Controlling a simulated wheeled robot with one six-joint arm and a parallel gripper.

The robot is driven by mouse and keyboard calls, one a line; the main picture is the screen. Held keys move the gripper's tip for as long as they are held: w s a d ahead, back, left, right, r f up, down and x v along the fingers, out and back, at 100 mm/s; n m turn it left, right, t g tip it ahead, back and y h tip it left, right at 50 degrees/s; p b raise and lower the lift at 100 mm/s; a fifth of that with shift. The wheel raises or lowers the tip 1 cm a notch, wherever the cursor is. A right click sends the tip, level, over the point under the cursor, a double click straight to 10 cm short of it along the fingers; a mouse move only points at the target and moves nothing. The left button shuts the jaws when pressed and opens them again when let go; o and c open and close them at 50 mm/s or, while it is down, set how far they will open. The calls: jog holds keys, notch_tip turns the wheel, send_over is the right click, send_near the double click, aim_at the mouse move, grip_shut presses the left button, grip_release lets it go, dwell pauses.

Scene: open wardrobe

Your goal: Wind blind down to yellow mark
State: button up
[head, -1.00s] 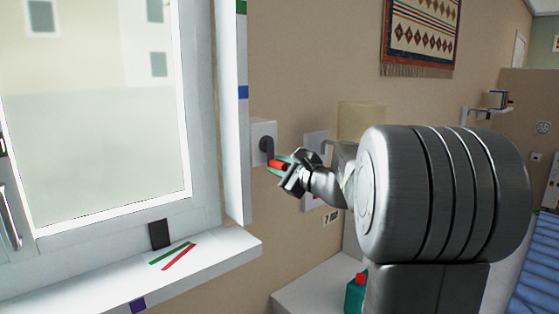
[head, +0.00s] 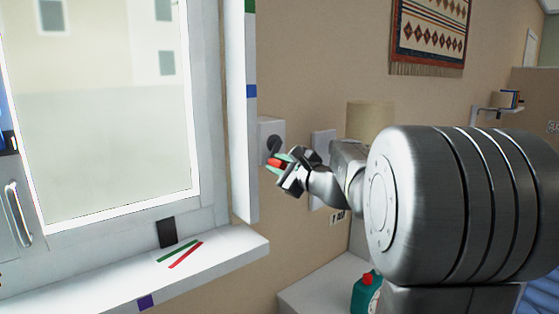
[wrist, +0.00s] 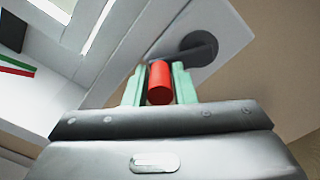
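The crank is a dark arm on a round hub (head: 273,144), set in a white wall box (head: 266,127) right of the window. The dark crank arm shows in the wrist view (wrist: 190,50). Its red handle (wrist: 160,83) lies between the pale green fingers of my gripper (wrist: 158,75), which is shut on it. In the head view my gripper (head: 277,163) holds the handle just below the hub. The upright white window edge (head: 243,150) bears a green mark (head: 249,6) and a blue mark (head: 251,91). I see no yellow mark and cannot make out the blind's lower edge.
Green and red strips (head: 182,254) lie on the white sill (head: 225,253), whose front edge has a purple mark (head: 145,301). A teal bottle with a red cap (head: 367,292) stands on a low white surface, partly behind my arm. A patterned hanging (head: 430,32) is on the wall.

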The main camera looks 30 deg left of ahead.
aim_at(273, 152)
jog(key=shift+s+a+r, duration=0.15)
jog(key=shift+s, duration=0.15)
jog(key=shift+s+a+r+p, duration=0.1)
jog(key=shift+s+r+p, duration=0.15)
jog(key=shift+r+p, duration=0.25)
jog(key=shift+s+a+r, duration=0.1)
jog(key=shift+s+r, duration=0.2)
jog(key=shift+r, duration=0.05)
jog(key=shift+o, duration=1.1)
jog(key=shift+r+p, duration=0.6)
jog(key=shift+r, duration=0.1)
jog(key=shift+r, duration=0.1)
